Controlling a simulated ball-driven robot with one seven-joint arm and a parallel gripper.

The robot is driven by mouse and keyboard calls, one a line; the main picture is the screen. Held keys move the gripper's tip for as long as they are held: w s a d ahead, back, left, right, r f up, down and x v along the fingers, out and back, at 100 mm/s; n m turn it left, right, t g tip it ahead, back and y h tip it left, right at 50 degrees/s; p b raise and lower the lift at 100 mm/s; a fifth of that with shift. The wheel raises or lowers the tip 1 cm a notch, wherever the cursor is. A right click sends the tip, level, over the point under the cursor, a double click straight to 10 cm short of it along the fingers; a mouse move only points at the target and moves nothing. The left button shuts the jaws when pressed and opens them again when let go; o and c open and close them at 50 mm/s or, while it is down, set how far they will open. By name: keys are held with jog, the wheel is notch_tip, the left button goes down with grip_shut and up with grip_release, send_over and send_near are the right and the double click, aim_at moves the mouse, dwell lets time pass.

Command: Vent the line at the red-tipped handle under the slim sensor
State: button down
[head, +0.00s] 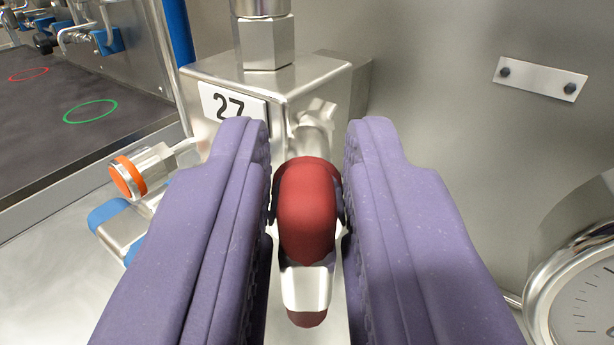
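The red-tipped handle (307,212) is in the lower middle of the head view, in front of a metal valve block (200,82) with a white "27" label (231,103). My gripper (308,190) has its two purple fingers on either side of the red tip. The fingers appear to press on it, with almost no gap. A bright metal part and a second small red end show below the tip. A metal hex fitting (267,43) rises from the top of the block. What it carries is cut off by the top edge, so the sensor itself is hardly seen.
An orange-ringed metal fitting (130,176) and a blue-ended part (110,213) are left of the block. A round gauge (580,290) is at lower right. A blank metal plate (540,79) is on the wall. A dark mat (60,100) with red and green rings lies at left.

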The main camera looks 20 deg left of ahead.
jog(key=shift+n+b, duration=0.3)
jog(key=shift+b, duration=0.15)
jog(key=n+b, duration=0.2)
jog(key=b, duration=0.1)
jog(key=n+b, duration=0.1)
jog(key=shift+a+f+n, duration=0.25)
jog(key=shift+n, duration=0.05)
jog(key=n+b, duration=0.2)
jog(key=b, duration=0.1)
jog(key=n+b, duration=0.3)
jog(key=shift+s+a+f+n, duration=0.15)
jog(key=shift+a+f+n, duration=0.05)
jog(key=shift+n, duration=0.1)
jog(key=n+b, duration=0.4)
jog(key=shift+a+f+b, duration=0.15)
jog(key=shift+f+b, duration=0.05)
jog(key=shift+b, duration=0.1)
jog(key=shift+n+b, duration=0.9)
jog(key=shift+n, duration=1.1)
jog(key=c, duration=1.2)
grip_release()
jog(key=shift+o, duration=0.2)
